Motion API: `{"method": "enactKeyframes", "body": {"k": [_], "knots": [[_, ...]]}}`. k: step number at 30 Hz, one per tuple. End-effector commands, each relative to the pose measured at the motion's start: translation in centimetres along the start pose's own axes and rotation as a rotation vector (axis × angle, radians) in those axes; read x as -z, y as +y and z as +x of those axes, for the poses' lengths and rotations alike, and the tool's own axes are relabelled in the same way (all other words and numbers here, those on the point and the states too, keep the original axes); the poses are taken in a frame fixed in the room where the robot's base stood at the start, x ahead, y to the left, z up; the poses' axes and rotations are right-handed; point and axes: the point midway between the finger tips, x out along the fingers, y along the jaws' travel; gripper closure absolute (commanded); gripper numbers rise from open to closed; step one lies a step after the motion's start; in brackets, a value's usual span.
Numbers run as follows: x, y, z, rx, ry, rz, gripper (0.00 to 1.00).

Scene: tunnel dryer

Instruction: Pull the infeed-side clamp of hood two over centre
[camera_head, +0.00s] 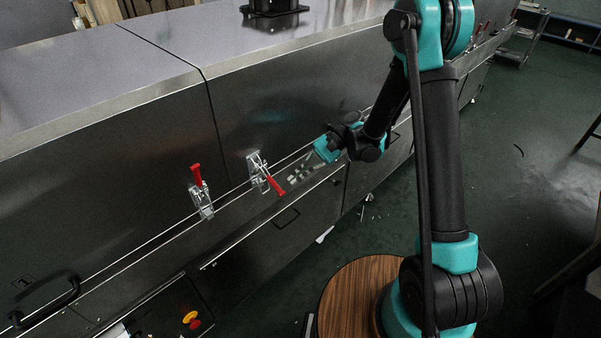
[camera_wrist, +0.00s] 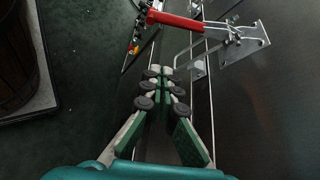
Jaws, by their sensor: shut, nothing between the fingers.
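Two toggle clamps with red handles sit on the steel dryer side in the head view. The left clamp (camera_head: 201,195) is left of the seam between hoods, its handle pointing up. The right clamp (camera_head: 259,172) is just right of the seam, its handle slanting outward and down to the right. My gripper (camera_head: 292,180) is shut and empty, a short way right of this right clamp's handle and apart from it. In the wrist view my gripper's fingers (camera_wrist: 163,74) meet at the tips, and a clamp's red handle (camera_wrist: 184,22) lies just beyond them.
A black grab handle (camera_head: 48,302) and a red and yellow button (camera_head: 191,319) are at the lower left. A ledge rail (camera_head: 240,247) runs along the dryer below the clamps. Green floor (camera_head: 500,160) lies open to the right.

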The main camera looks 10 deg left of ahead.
Motion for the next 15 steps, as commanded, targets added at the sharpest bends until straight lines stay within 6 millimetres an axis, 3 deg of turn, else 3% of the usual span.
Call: {"method": "enactKeyframes", "body": {"k": [9, 15], "knots": [[-0.2, 0.0, 6.2, -0.002, 0.0, -0.002, 1.0], [-2.6, 0.0, 5.0, 0.0, 0.001, 0.0, 1.0]]}}
